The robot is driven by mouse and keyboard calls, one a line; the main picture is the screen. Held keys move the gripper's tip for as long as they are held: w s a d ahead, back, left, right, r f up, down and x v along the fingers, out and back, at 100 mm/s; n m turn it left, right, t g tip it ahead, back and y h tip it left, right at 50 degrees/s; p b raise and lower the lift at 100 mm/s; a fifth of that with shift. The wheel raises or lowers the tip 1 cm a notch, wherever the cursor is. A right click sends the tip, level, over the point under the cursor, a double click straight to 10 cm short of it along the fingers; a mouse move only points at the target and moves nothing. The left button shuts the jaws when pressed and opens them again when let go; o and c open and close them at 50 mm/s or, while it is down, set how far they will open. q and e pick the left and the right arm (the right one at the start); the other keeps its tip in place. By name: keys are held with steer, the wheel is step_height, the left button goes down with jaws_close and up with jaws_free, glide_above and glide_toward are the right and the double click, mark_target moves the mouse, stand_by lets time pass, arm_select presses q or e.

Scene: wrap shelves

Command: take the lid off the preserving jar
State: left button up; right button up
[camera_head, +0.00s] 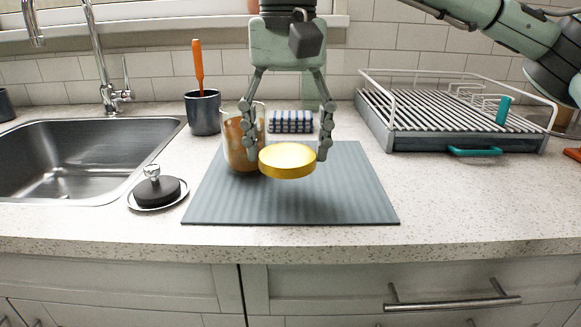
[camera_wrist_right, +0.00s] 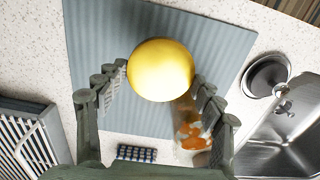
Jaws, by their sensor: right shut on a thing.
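The preserving jar (camera_head: 234,143) is glass with orange-brown contents and stands upright on the grey-blue mat (camera_head: 340,190), its top uncovered. My right gripper (camera_head: 288,152) points down in front of the jar and to its right. It is shut on the round yellow lid (camera_head: 287,164), one finger on each side. The lid is off the jar and held level, seemingly above the mat. The right wrist view shows the lid (camera_wrist_right: 161,70) between the fingers, with the jar (camera_wrist_right: 192,135) partly hidden beside it. My left gripper is not in view.
A sink (camera_head: 90,155) lies at left, with a black plug-like item on a dish (camera_head: 158,191) beside it. A dark cup (camera_head: 203,112) with an orange-handled tool and a checked cloth (camera_head: 291,121) are behind. A dish rack (camera_head: 450,120) stands right. The mat's front right is clear.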

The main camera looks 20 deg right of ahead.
mark_target(291, 152)
steer(key=shift+d+f, duration=0.2)
steer(key=shift+d, duration=0.05)
steer(key=shift+f, duration=1.9)
steer(key=shift+f, duration=0.2)
steer(key=o, duration=0.7)
steer(key=shift+o, duration=0.2)
steer(key=shift+r, duration=0.15)
